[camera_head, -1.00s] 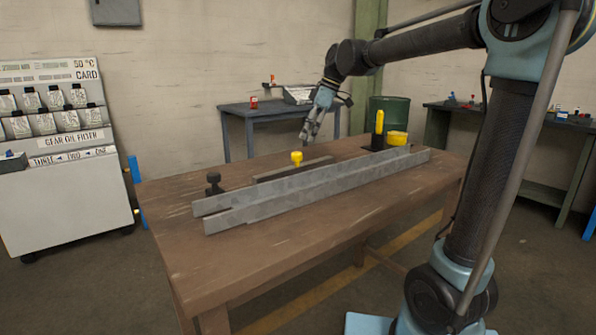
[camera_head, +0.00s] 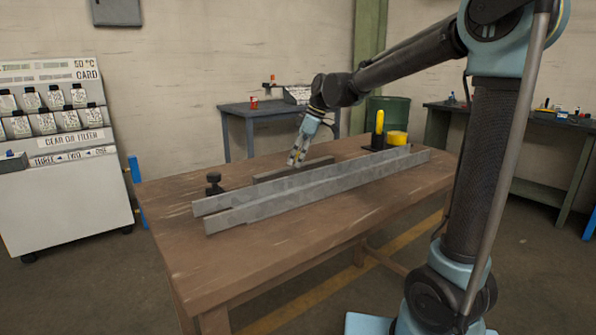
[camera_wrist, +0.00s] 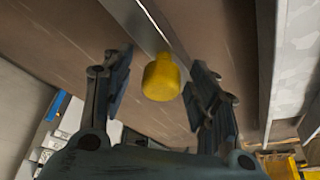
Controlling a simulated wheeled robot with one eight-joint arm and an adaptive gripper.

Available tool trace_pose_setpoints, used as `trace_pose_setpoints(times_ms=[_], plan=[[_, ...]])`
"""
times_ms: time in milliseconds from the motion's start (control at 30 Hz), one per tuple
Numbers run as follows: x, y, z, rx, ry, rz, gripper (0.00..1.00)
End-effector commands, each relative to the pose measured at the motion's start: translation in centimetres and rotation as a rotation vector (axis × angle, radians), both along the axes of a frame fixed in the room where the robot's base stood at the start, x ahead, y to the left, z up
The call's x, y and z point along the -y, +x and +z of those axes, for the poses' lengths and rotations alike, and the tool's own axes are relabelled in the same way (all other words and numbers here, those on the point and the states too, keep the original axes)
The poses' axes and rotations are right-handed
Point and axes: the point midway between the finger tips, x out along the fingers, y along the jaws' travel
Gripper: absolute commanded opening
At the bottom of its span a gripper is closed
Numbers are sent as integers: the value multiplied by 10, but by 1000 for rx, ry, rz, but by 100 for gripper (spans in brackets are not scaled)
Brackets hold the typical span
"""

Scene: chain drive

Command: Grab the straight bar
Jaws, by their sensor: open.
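A straight grey bar (camera_head: 315,163) lies on the wooden table behind a longer metal rail. In the wrist view the bar (camera_wrist: 138,22) runs up the picture, with a yellow knob (camera_wrist: 161,78) standing on it. My gripper (camera_head: 296,161) is open and pointing down over the bar in the head view. In the wrist view its two fingers (camera_wrist: 157,88) stand on either side of the knob, with visible gaps on both sides. In the head view the gripper mostly hides the knob.
A long grey metal rail (camera_head: 300,190) lies along the table in front of the bar, close beside it. A black clamp (camera_head: 214,184) stands at the left. A yellow-handled tool (camera_head: 379,127) and a yellow roll (camera_head: 397,138) are at the right. The table's front (camera_head: 215,262) is clear.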

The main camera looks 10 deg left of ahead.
Motion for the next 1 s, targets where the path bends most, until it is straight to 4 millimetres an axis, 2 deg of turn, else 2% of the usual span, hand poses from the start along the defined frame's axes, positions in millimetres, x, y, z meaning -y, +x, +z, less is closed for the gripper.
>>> trace_pose_setpoints(times_ms=[133, 167, 367, 400, 767, 867, 1000], plan=[[0, 0, 0, 0, 0, 0, 54], [0, 0, 0, 0, 0, 0, 49], [1, 1, 0, 1, 0, -1, 4], [1, 1, 0, 1, 0, -1, 0], [2, 1, 2, 0, 0, -2, 0], [2, 1, 7, 0, 0, -2, 0], [2, 1, 24, 0, 0, -2, 0]])
